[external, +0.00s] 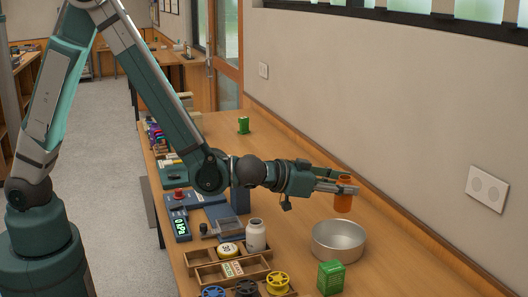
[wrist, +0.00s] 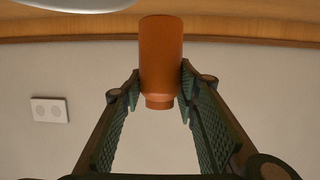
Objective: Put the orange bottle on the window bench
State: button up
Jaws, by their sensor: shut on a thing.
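The orange bottle (external: 343,202) is between the fingers of my gripper (external: 345,187) in the external view, above the wooden window bench (external: 398,270) and just behind the metal bowl. In the wrist view the orange bottle (wrist: 161,60) sits between the two ridged fingertips of my gripper (wrist: 160,90), which are shut on its sides. Its narrow end points down in that picture. The bottle looks upright in the external view. I cannot tell exactly how high its base is above the bench.
The metal bowl (external: 338,242) and a green box (external: 331,277) stand close by on the bench. A white bottle (external: 256,235), a wooden tray (external: 232,268) and several spools are at the front left. A green can (external: 243,125) stands farther back, with bare bench around it.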

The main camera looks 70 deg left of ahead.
jog(key=shift+n+y, duration=0.4)
jog(key=shift+y, duration=0.2)
jog(key=s+d, duration=0.3)
jog(key=s, duration=0.1)
jog(key=s+d+p, duration=0.1)
jog(key=s+d, duration=0.2)
jog(key=s, duration=0.2)
jog(key=s+d+p, duration=0.1)
jog(key=s+d, duration=0.2)
jog(key=s, duration=0.1)
jog(key=shift+s+d+f, duration=0.15)
jog(key=shift+s, duration=0.05)
jog(key=s+f+n+y+b, duration=0.1)
jog(key=s+f+n+y, duration=0.2)
jog(key=s, duration=1.5)
jog(key=s+a+r+n+g+y+b, duration=0.1)
jog(key=s+a+r+y, duration=0.1)
jog(key=s, duration=0.4)
jog(key=s+a+r+n+g+y+b, duration=0.1)
jog(key=s+a+n+y, duration=0.1)
jog(key=s+a, duration=0.2)
jog(key=s, duration=0.2)
jog(key=shift+s+a+r+y+b, duration=0.3)
jog(key=shift+s+a+r+b, duration=0.05)
jog(key=shift+s+r, duration=0.05)
jog(key=shift+f, duration=0.15)
jog(key=shift+f+b, duration=2.3)
jog(key=shift+f, duration=0.95)
jog(key=shift+f+b, duration=0.3)
jog(key=o, duration=1.1)
